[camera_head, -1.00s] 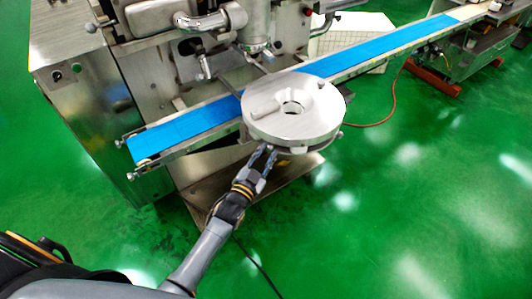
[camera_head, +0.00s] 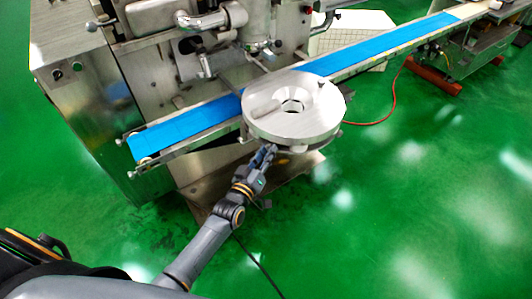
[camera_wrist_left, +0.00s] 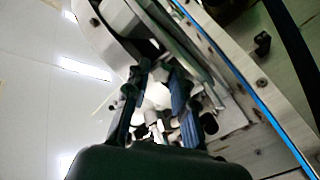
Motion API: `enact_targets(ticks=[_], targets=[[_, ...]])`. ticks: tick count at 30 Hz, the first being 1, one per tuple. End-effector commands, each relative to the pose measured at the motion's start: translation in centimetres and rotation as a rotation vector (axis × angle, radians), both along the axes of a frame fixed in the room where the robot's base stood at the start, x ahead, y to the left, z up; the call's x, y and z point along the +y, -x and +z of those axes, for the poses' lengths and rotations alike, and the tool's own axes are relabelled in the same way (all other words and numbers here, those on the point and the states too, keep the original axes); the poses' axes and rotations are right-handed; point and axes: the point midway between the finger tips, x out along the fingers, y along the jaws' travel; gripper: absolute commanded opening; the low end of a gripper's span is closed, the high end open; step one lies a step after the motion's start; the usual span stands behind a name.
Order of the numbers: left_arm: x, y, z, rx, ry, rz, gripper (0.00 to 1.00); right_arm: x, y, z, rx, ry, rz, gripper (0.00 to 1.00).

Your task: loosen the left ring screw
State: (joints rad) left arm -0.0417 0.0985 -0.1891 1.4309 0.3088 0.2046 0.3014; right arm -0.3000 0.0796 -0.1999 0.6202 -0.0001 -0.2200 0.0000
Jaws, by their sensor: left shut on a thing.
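The round metal disc unit (camera_head: 312,122) stands beside the blue conveyor. My left gripper (camera_head: 268,148) reaches its near left edge from below. Its fingers are closed together there, shut on the left ring screw, which the fingers and the disc's edge hide in the head view. In the left wrist view, the two dark blue fingers of my left gripper (camera_wrist_left: 160,78) stand on both sides of pale, rounded parts under the unit; the screw's outline is hard to make out. My right gripper is in neither view.
The blue conveyor belt (camera_head: 190,124) runs diagonally behind the disc. The steel machine body (camera_head: 85,115) stands at the left. A red cable (camera_head: 393,97) and a dark cable (camera_head: 258,265) lie on the green floor. Open floor lies to the right.

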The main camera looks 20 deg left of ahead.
Motion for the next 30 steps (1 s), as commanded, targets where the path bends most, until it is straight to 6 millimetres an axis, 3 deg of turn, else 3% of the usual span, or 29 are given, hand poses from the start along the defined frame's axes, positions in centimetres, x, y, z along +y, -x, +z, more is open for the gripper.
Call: enact_targets(ticks=[15, 30], targets=[[-0.04, 0.09, -0.32, 0.054, 0.359, -0.001, 0.00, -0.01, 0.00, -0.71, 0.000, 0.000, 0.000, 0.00], [-0.05, 0.10, -0.27, 0.065, 0.441, -0.001, 0.00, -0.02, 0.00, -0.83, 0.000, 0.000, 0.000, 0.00]])
